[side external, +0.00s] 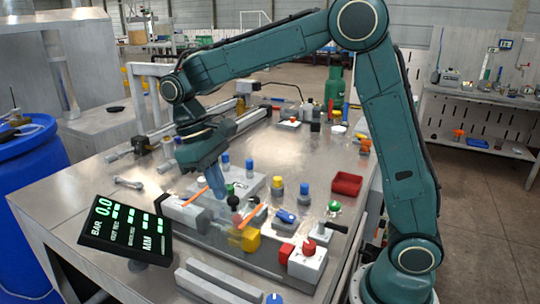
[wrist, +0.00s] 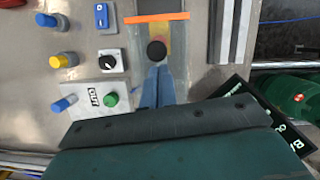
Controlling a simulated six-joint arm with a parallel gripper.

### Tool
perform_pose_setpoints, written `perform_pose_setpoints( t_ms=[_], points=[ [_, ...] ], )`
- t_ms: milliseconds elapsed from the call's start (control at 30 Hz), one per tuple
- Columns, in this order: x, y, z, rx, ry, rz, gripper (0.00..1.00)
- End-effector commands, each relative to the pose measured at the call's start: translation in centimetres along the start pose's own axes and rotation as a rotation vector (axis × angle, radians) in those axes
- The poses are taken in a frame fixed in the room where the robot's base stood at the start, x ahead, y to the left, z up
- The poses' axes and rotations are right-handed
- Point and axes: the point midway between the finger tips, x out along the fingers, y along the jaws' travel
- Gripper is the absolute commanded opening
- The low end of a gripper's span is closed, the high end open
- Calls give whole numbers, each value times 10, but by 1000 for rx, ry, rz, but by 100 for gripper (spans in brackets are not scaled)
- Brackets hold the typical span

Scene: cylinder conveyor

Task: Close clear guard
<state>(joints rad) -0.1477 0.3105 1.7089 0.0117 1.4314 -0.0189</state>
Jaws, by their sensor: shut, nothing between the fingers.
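The clear guard (side external: 222,213) is a see-through panel with orange strips, low on the table's front part. In the wrist view an orange strip (wrist: 157,17) crosses above a black round knob (wrist: 157,52). The guard's exact outline and how far it stands open are hard to tell. My gripper (side external: 218,192) points down over the guard area, with its blue fingers together and empty. In the wrist view the gripper's fingertips (wrist: 157,72) appear just below the black knob; I cannot tell whether they touch it.
A tilted black display (side external: 126,228) stands at the front left. A yellow block (side external: 248,240) and a white box with a red button (side external: 308,260) stand near the front. Several blue-topped and other knobs lie around, with a red tray (side external: 347,184) to the right.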

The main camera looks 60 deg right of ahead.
Motion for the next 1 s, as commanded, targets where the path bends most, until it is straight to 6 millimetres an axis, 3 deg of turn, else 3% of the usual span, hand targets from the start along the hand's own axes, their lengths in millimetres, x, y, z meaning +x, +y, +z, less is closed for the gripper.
perform_pose_setpoints(
  t_ms=[267,733,1000],
  points=[
    [4,-3,17,-2,1,1,0],
    [24,-13,79,-2,1,1,0],
    [29,-15,90,-2,-4,1,0]
  ],
)
